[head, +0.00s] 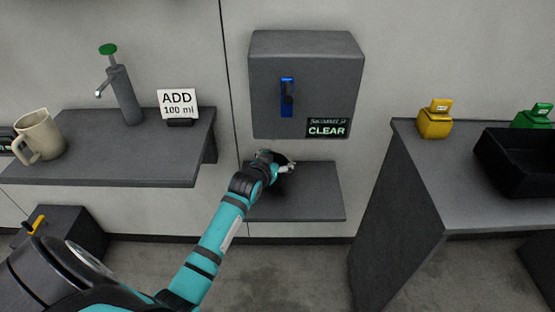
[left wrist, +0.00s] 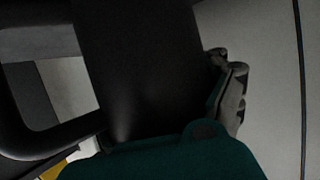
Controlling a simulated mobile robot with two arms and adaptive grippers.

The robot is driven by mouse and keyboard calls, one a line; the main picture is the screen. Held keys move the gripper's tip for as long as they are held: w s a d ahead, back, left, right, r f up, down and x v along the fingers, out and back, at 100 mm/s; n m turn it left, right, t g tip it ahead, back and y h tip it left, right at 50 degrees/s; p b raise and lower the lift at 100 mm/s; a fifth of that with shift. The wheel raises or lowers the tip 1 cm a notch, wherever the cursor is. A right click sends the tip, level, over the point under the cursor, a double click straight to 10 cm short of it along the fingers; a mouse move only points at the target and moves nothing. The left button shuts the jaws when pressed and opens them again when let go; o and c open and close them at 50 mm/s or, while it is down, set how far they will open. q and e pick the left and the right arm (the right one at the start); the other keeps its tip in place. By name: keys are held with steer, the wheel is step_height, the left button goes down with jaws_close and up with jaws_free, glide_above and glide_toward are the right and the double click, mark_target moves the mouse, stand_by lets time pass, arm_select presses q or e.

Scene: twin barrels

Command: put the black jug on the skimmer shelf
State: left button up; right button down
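The black jug (left wrist: 140,70) fills the middle of the left wrist view, with its dark handle (left wrist: 40,145) at the left. In the head view only a dark part of it (head: 279,188) shows under my left gripper (head: 283,166), over the grey shelf (head: 318,195) below the wall box. One finger of that gripper lies against the jug's right side in the left wrist view; the other finger is hidden. The gripper looks shut on the jug. I cannot tell whether the jug's base touches the shelf. My right gripper is not in view.
The grey wall box (head: 310,75) with a blue lever (head: 287,97) and a CLEAR label (head: 327,129) hangs above the shelf.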

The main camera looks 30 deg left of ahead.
arm_select(q)
steer(key=o, duration=0.5)
steer(key=shift+s+r, duration=0.2)
steer(key=shift+s, duration=0.1)
steer(key=p+v, duration=0.2)
steer(key=v, duration=0.9)
steer(key=shift+s+r, duration=0.1)
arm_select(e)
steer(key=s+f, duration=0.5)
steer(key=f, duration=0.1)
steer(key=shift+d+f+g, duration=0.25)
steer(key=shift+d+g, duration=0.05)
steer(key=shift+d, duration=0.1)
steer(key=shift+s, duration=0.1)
